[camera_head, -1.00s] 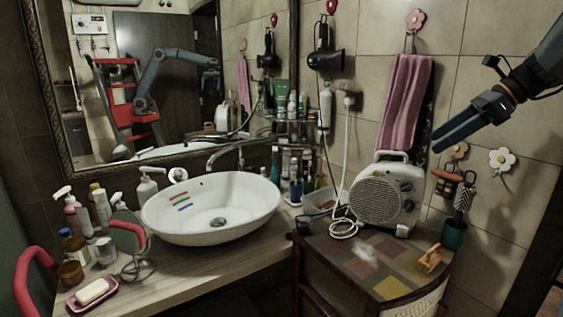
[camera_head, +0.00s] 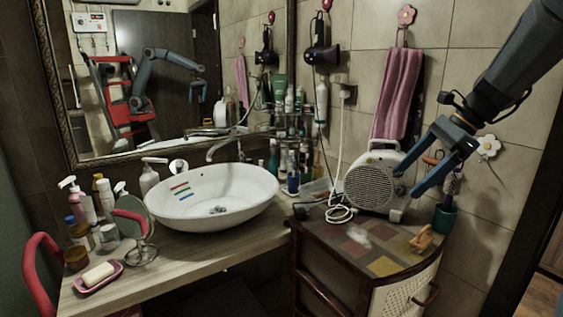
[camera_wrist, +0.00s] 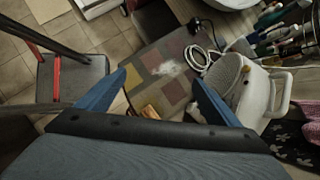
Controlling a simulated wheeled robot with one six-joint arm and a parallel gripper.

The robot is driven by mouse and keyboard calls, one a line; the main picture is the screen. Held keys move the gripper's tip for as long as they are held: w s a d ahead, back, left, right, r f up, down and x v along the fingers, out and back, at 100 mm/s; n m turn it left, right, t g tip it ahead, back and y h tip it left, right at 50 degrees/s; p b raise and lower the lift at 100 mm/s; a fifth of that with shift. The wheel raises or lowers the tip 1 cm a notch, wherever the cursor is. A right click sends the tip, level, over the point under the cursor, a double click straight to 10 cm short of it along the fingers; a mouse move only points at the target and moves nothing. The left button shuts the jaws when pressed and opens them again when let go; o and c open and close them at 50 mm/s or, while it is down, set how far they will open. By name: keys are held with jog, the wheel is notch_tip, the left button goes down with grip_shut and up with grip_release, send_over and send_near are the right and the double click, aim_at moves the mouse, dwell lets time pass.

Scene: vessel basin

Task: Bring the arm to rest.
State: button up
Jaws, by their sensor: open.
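My gripper (camera_head: 408,174) is open, with its two blue fingers spread and pointing down to the left. In the head view it hangs at the right, in front of the pink towel's lower part and the fan heater's right side. Nothing shows between the fingers. In the wrist view the fingers of my gripper (camera_wrist: 160,88) frame the tiled cabinet top, which lies beyond them. The arm comes in from the upper right corner of the head view.
A white fan heater (camera_head: 370,183) stands on the cabinet (camera_head: 385,267), beside an orange object (camera_head: 422,239) and a green cup (camera_head: 444,220). A pink towel (camera_head: 396,95) hangs behind. The white basin (camera_head: 213,203) sits left on the wooden counter. A red chair (camera_wrist: 75,75) shows in the wrist view.

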jog(key=s+a+f+n+h+b, duration=0.1)
jog(key=s+a+f+n, duration=0.1)
jog(key=f, duration=0.3)
jog(key=s+a+f+n+g+h+b, duration=0.1)
jog(key=s+a+f+n, duration=0.2)
jog(key=s+f, duration=0.1)
jog(key=s+a+f+n+g+h+b, duration=0.1)
jog(key=s+a+f+n+b, duration=0.1)
jog(key=f, duration=0.5)
jog(key=shift+s+a+n, duration=0.45)
jog(key=shift+a+n, duration=0.25)
jog(key=shift+a, duration=0.15)
jog(key=s+a+f+n+h+b, duration=0.3)
jog(key=s+a+f+n, duration=0.1)
jog(key=s+f+n, duration=0.6)
jog(key=shift+s+a+f+n, duration=0.2)
jog(key=shift+s+f+n, duration=0.2)
jog(key=shift+s+f, duration=0.35)
